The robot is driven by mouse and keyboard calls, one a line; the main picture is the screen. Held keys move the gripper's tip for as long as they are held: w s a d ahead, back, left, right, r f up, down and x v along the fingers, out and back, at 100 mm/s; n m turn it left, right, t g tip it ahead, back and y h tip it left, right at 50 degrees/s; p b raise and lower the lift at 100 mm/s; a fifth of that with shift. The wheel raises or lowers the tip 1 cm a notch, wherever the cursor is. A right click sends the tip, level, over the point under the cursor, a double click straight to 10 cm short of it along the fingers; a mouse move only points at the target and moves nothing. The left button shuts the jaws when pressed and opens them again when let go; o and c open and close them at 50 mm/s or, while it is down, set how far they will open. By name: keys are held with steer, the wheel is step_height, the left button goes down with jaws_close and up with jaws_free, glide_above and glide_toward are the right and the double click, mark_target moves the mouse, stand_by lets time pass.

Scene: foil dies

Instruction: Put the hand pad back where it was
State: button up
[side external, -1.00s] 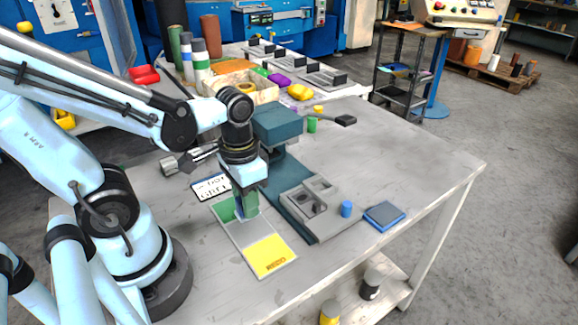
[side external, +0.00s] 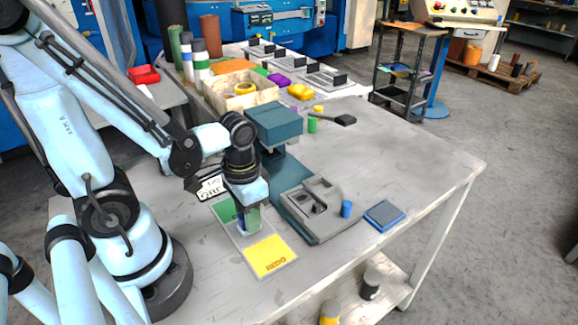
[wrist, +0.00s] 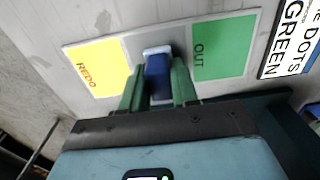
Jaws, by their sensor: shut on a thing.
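My gripper (wrist: 158,88) is shut on a blue block with a pale base (wrist: 158,65), which looks like the hand pad. The green fingers stand on either side of it. It is upright over the grey strip between the yellow REDO field (wrist: 101,67) and the green OUT field (wrist: 224,47) of a flat board. In the side view the pale base of the hand pad (side external: 243,232) is low at the board; I cannot tell whether it touches. The fingers hide most of it there.
Beside the board stands a teal press (side external: 274,124) with a grey plate (side external: 325,222) and a small blue cylinder (side external: 346,209). A lettered sign (wrist: 290,38) is near the green field. The table's far right is clear.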

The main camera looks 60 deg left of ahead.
steer(key=o, duration=0.9)
steer(key=shift+o, duration=0.2)
steer(key=shift+r, duration=0.1)
steer(key=shift+r, duration=5.9)
steer(key=w+t, duration=0.7)
steer(key=shift+w+d+r, duration=0.15)
steer(key=shift+w+d, duration=0.2)
steer(key=shift+d, duration=0.1)
